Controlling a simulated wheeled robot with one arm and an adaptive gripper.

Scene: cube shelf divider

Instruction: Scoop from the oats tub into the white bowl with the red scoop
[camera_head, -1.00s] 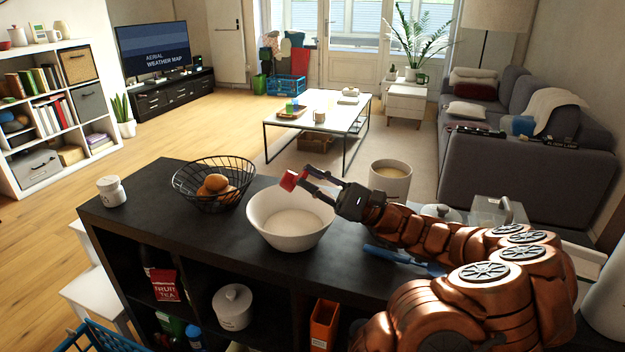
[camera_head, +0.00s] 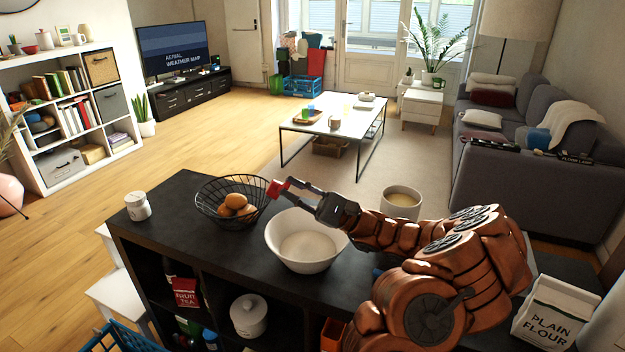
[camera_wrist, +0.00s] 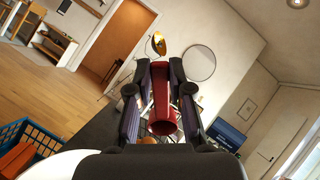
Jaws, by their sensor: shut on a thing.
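My gripper (camera_head: 290,189) is shut on the red scoop (camera_head: 276,188), held in the air near the far left rim of the white bowl, by the wire basket. In the wrist view the red scoop (camera_wrist: 163,108) sits between both fingers. The white bowl (camera_head: 285,248) stands upright on the dark counter with a pale layer inside. Its rim shows at the lower left of the wrist view (camera_wrist: 45,165). A round tub (camera_head: 402,212) with tan contents stands behind my forearm, its lower part hidden; no oats label is readable. I cannot tell whether the scoop holds anything.
A black wire basket (camera_head: 212,212) with orange fruit is left of the bowl. A white jar (camera_head: 138,207) stands at the counter's left end. A plain flour bag (camera_head: 553,318) is at right. The counter's front left (camera_head: 190,245) is clear.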

